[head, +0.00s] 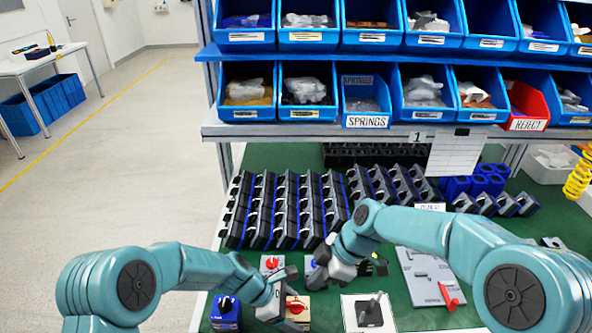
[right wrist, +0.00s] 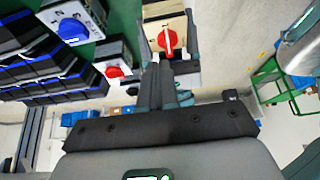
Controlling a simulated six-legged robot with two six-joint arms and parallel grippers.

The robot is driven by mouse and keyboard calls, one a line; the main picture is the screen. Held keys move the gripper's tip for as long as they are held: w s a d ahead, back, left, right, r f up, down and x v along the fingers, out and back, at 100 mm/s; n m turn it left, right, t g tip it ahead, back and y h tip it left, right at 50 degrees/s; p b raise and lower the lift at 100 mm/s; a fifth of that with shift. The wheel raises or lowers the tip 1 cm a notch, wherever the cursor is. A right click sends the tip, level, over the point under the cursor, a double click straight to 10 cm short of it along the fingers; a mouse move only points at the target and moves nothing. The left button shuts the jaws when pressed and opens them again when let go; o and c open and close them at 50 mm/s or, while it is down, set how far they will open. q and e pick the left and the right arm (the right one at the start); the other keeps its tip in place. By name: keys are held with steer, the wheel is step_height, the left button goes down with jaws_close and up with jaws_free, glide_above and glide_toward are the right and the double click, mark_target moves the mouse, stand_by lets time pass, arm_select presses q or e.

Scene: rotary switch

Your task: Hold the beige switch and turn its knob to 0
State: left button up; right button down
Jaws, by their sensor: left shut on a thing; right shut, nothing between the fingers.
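The beige switch (head: 296,314) with a red knob (head: 297,305) is at the front of the green bench in the head view. My left gripper (head: 284,298) is shut on its body. In the right wrist view the beige switch (right wrist: 164,18) is at the top centre, with its red knob (right wrist: 167,40) facing the camera. The knob's pointer looks roughly in line with my right fingers; its dial marks are too small to read. My right gripper (head: 322,268) is shut and empty. Its fingertips (right wrist: 162,66) appear just below the knob in the right wrist view, apparently apart from it.
A grey switch with a red knob (head: 272,262) and one with a blue knob (head: 312,263) stand behind. A blue box (head: 226,314), a black switch on a white plate (head: 368,312) and a grey panel (head: 424,275) are nearby. Dark module rows (head: 285,208) fill the back.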

mark_target(304, 303)
steer(key=shift+s+d+f, duration=0.1)
steer(key=shift+s+f, duration=0.4)
steer(key=shift+f, duration=0.5)
steer(key=shift+s+f, duration=0.5)
steer(key=shift+f, duration=0.5)
steer(key=shift+s+d+f, duration=0.1)
steer(key=shift+s+f, duration=0.4)
steer(key=shift+f, duration=0.5)
steer(key=shift+w+a, duration=0.25)
steer(key=shift+a, duration=0.35)
steer(key=shift+w, duration=0.1)
steer(key=shift+w+d, duration=0.15)
steer(key=shift+w, duration=0.6)
steer(key=shift+w, duration=0.3)
